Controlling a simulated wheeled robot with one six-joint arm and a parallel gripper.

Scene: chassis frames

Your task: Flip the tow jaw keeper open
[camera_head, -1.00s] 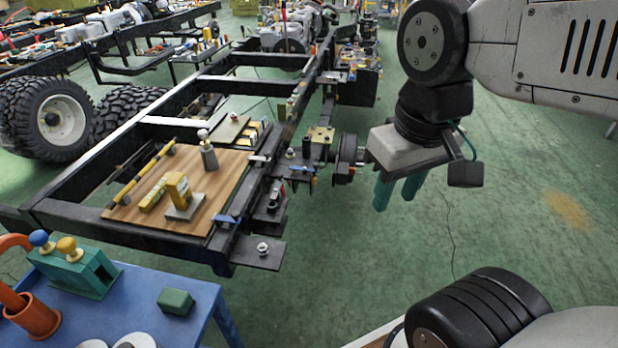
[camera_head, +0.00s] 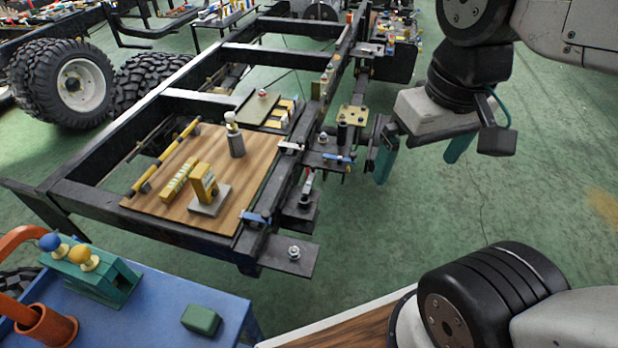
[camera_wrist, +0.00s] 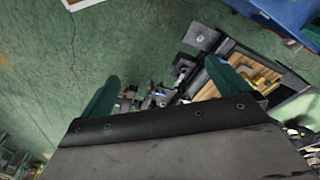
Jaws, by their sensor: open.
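My gripper (camera_head: 422,155) is open and empty, its two teal fingers spread wide and pointing down to the right of the black chassis frame. Its left finger is close to the hardware on the frame's side; I cannot tell if they touch. In the wrist view my gripper (camera_wrist: 165,88) has its fingers on either side of that hardware. I cannot tell which part is the tow jaw keeper. The side hardware includes a yellow plate (camera_head: 352,114), a blue-handled part (camera_head: 338,157) and a flat black bracket with a bolt (camera_head: 293,252).
A wooden board (camera_head: 258,160) on the frame holds a yellow block on a grey base (camera_head: 207,190) and a grey cylinder (camera_head: 236,142). A blue table (camera_head: 155,310) with a green box (camera_head: 201,319) is front left. Green floor right of the frame is clear.

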